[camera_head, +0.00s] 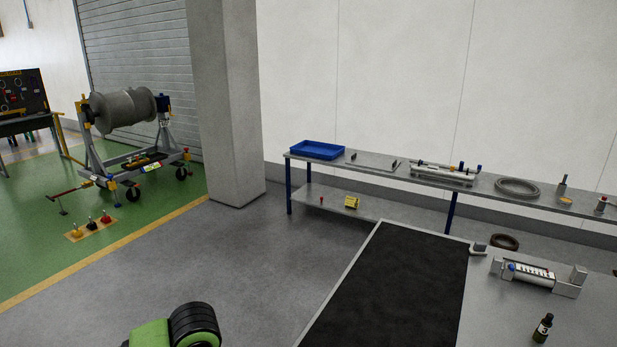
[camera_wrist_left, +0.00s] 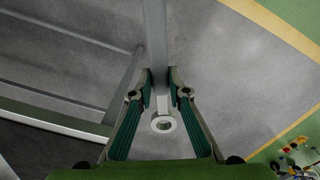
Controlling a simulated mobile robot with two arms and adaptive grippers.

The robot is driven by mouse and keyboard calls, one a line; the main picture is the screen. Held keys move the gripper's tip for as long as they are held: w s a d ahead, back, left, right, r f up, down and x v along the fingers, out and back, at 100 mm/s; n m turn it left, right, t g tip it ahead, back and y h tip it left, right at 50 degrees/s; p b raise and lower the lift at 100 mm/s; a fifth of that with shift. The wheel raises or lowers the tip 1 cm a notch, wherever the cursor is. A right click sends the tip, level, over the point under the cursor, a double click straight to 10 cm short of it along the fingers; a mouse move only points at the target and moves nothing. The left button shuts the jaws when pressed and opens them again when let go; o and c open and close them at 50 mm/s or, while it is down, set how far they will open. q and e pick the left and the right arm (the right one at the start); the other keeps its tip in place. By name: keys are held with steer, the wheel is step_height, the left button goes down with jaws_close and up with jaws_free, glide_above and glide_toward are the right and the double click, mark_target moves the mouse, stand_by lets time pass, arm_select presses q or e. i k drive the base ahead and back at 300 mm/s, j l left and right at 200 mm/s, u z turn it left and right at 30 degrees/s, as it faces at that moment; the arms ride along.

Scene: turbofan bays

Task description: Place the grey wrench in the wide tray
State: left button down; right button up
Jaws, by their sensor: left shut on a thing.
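The grey wrench (camera_wrist_left: 163,124) is in my left gripper (camera_wrist_left: 160,78) in the left wrist view. Its ring end sits between the fingers, towards the palm, and its shaft runs out past the fingertips to the top of the picture. The fingers are shut on the shaft, with floor far below. A wide blue tray (camera_head: 318,156) stands on the left end of the long grey bench in the head view, and it looks empty. Neither gripper shows in the head view, and my right gripper is in neither view.
The long bench (camera_head: 480,186) also holds a flat plate (camera_head: 374,161), a cylinder fixture (camera_head: 443,173) and a ring (camera_head: 517,187). A yellow block (camera_head: 351,202) sits on its lower shelf. A nearer table with a black mat (camera_head: 395,285) stands in front. A pillar (camera_head: 230,100) is left of the bench.

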mark_target(318, 150)
steer(key=i+j+u, duration=0.25)
steer(key=j+u, duration=0.2)
steer(key=i+j+u, duration=0.75)
steer(key=u, duration=0.15)
steer(key=i+j+z, duration=0.1)
steer(key=i+z, duration=0.3)
steer(key=i, duration=0.15)
steer(key=i+j+z, duration=0.25)
steer(key=i+z, duration=0.2)
steer(key=i+l+z, duration=0.25)
steer(key=i+z, duration=0.6)
steer(key=i, duration=0.3)
steer(key=i+z, duration=0.45)
steer(key=i, duration=0.15)
steer(key=i+u, duration=0.25)
steer(key=i, duration=0.65)
steer(key=i+l+u, duration=0.25)
steer(key=i, duration=0.65)
steer(key=i+j, duration=0.1)
steer(key=i, duration=0.35)
steer(key=i+j+z, duration=0.1)
steer(key=i, duration=0.4)
steer(key=i+j, duration=0.15)
steer(key=i, duration=0.3)
steer(key=i+j, duration=0.15)
steer(key=i, duration=0.3)
steer(key=i+j+z, duration=0.2)
steer(key=i+z, duration=0.2)
steer(key=i, duration=0.15)
